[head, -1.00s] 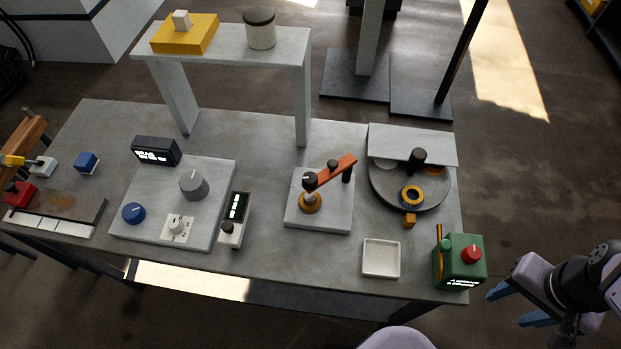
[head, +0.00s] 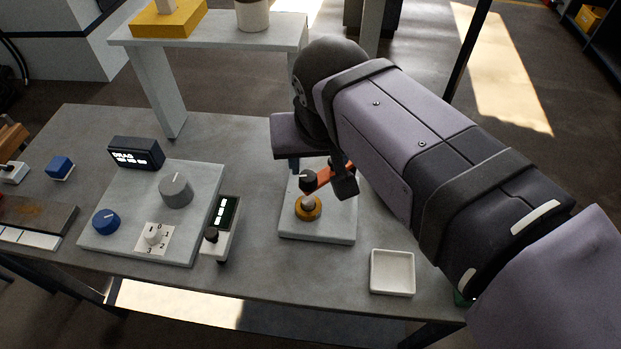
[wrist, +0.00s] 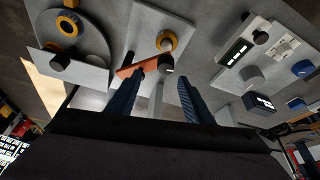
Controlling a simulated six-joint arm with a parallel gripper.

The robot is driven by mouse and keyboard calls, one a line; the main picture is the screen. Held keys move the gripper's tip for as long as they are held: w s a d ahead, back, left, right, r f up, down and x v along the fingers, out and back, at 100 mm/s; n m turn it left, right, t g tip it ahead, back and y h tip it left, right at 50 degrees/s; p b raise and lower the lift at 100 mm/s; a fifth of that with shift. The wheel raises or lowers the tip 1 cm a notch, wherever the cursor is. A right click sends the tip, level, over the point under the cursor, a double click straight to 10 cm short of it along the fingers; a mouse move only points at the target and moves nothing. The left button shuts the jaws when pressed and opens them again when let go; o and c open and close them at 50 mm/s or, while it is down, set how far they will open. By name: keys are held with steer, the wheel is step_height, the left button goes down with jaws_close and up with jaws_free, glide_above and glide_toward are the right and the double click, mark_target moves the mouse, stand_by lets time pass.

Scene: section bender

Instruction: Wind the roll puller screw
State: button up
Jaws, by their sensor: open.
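The roll puller stands on a light plate (head: 330,225), with a brass collar (head: 308,208) at the base of its screw, a black hub (head: 308,180) and an orange crank arm (head: 320,179). In the wrist view the orange crank arm (wrist: 145,67), black hub (wrist: 166,64) and brass collar (wrist: 167,41) lie just beyond my fingertips. My gripper (wrist: 160,76) is open, its blue fingers apart, with the left finger overlapping the crank arm. Contact cannot be told. My arm hides part of the crank's far end in the head view.
A control panel (head: 140,215) and a small display unit (head: 222,228) stand left of the plate. A white tray (head: 392,272) lies to the right. A grey shelf (head: 155,85) rises behind. A round turntable (wrist: 88,38) shows in the wrist view.

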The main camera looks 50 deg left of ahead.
mark_target(308, 176)
steer(key=shift+s+a+p+x, duration=0.1)
steer(key=shift+s+p+x, duration=0.05)
steer(key=shift+x, duration=1.05)
steer(key=shift+s+a+p+x, duration=0.1)
steer(key=shift+s+p+x, duration=0.1)
steer(key=shift+x, duration=1)
steer(key=shift+s+a+p+x, duration=0.1)
steer(key=shift+s+p+x, duration=0.05)
steer(key=shift+x, duration=1)
steer(key=c, duration=1.1)
